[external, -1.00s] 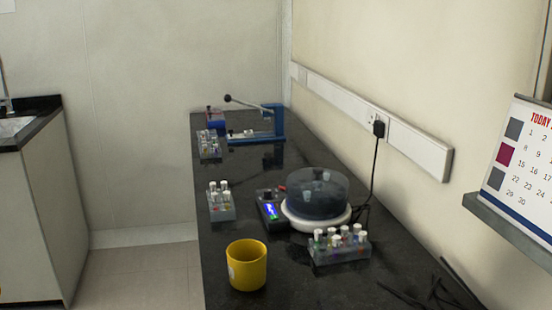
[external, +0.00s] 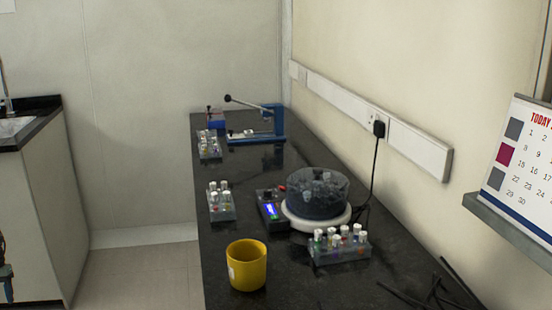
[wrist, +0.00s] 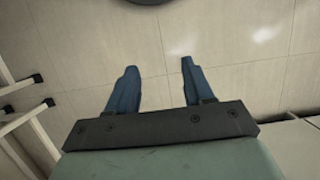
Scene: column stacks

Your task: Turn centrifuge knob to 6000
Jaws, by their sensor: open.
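The centrifuge, a round white base (external: 316,218) under a smoky clear drum (external: 319,195), stands on the dark bench. Its control box (external: 280,226) is at its left, with a lit blue display (external: 271,211). The display's digits are too small to read. I cannot make out the knob or its setting for certain. My gripper (wrist: 159,65) is open and empty in the wrist view, its two blue fingers apart over pale floor tiles. No part of the centrifuge shows in the wrist view.
A yellow cup (external: 246,267) stands in front of the centrifuge. Vial racks stand to its right front (external: 340,249), left (external: 221,206) and farther back (external: 209,146). A blue lever device (external: 270,125) is at the far end. A black power cord (external: 374,165) runs up to the wall.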

